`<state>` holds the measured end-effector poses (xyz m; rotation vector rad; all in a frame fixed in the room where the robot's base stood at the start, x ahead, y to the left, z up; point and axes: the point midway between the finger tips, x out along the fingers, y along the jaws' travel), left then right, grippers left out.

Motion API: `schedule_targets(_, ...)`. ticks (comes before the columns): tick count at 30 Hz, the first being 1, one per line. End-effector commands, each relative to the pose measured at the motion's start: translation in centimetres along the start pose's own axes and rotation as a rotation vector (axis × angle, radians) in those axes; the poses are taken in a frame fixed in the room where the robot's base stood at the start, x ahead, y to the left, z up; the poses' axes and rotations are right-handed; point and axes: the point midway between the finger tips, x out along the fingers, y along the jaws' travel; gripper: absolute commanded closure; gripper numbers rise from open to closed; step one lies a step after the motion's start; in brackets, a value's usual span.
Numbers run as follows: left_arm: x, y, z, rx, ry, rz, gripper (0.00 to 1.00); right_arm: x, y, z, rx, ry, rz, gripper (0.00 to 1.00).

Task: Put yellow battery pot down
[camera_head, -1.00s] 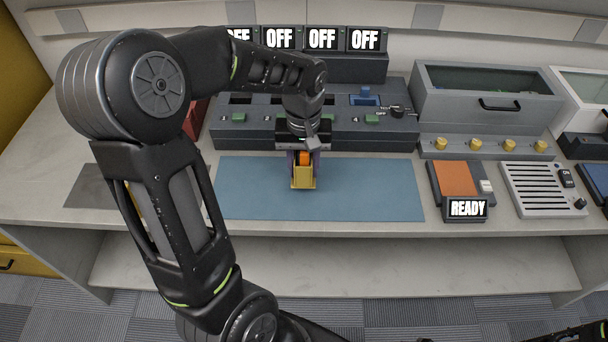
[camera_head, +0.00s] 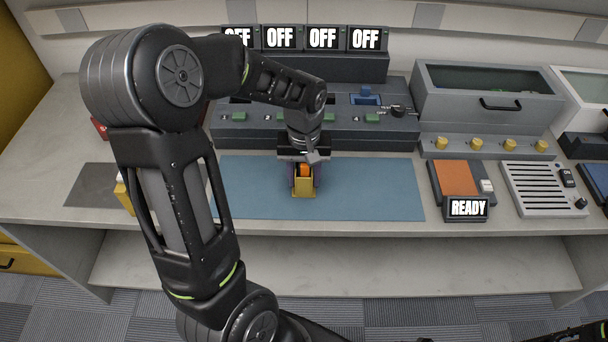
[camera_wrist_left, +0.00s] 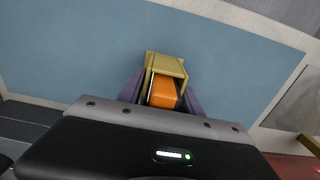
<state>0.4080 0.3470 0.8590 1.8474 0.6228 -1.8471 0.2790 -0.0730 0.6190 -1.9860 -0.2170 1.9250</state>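The yellow battery pot (camera_head: 303,190) is at the blue mat, under my left gripper (camera_head: 303,178). In the left wrist view the pot (camera_wrist_left: 168,64) is a small open yellow box with an orange block (camera_wrist_left: 163,92) in it. The purple fingers of my left gripper (camera_wrist_left: 166,90) lie along both sides of the pot and appear closed on it. I cannot tell for certain whether its underside touches the mat. My right gripper does not show clearly; only dark arm parts are at the bottom right corner.
The blue mat (camera_head: 375,190) is clear on both sides of the pot. Behind it stands a grey console (camera_head: 350,137) with OFF displays. To the right are an orange-topped device (camera_head: 456,178) reading READY and a white slotted panel (camera_head: 535,190). A grey mat (camera_head: 92,187) lies left.

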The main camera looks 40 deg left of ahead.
Motion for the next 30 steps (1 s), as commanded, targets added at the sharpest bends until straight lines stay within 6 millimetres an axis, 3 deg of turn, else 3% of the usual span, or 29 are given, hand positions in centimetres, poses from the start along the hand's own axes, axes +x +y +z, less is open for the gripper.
schedule_targets(5,0.0,0.0,0.0,0.000,0.000,0.000,0.43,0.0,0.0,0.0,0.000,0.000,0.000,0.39)
schedule_targets(17,-0.7,0.0,0.0,0.000,0.001,0.000,0.42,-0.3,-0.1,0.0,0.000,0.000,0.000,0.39)
schedule_targets(23,-3.5,0.0,-0.1,0.001,0.005,0.002,0.42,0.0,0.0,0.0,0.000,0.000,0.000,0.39)
schedule_targets(30,-8.6,0.1,-0.1,0.000,0.005,0.003,0.42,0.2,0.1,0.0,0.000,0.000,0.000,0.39)
